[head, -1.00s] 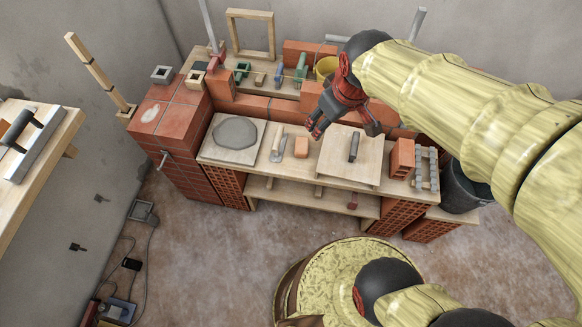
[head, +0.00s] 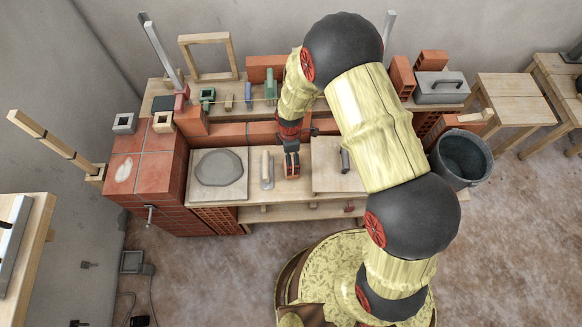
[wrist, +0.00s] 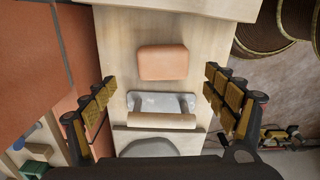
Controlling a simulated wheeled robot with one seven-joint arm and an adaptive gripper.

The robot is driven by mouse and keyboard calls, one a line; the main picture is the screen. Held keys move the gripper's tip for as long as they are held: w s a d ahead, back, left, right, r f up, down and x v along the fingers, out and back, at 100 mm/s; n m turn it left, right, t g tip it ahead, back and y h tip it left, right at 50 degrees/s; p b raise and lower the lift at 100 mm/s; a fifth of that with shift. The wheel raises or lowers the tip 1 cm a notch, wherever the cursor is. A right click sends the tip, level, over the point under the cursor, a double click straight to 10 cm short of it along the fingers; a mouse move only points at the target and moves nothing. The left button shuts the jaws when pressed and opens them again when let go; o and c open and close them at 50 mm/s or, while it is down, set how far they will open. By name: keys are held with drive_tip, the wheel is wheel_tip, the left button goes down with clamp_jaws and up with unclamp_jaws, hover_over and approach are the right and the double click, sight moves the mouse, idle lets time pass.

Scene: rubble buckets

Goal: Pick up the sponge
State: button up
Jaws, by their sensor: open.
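The sponge (wrist: 163,62) is an orange-tan block with rounded edges. In the wrist view it lies flat on the pale wooden bench top (wrist: 118,60), a little beyond the tips of my gripper (wrist: 159,82). My gripper is open, with one finger on each side of the picture and nothing held. In the head view my gripper (head: 292,168) points down over the bench between the trowel and the float board, and it largely hides the sponge. I cannot tell the exact height of the fingertips above the bench.
A wooden-handled trowel (head: 267,170) lies close beside the sponge. Left of it is a board with a grey mortar slab (head: 219,168). A board with a float (head: 345,161) lies to the right. Brick walls (head: 235,133) stand behind. A dark bucket (head: 462,158) is at the right end.

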drive_tip(key=f, duration=0.2)
drive_tip(key=f+b, duration=0.1)
drive_tip(key=f, duration=0.1)
drive_tip(key=f+b, duration=0.1)
drive_tip(key=f, duration=0.2)
drive_tip(key=shift+s+d, duration=0.1)
drive_tip(key=shift+s, duration=0.15)
drive_tip(key=shift+c, duration=0.6)
drive_tip(key=c, duration=1.1)
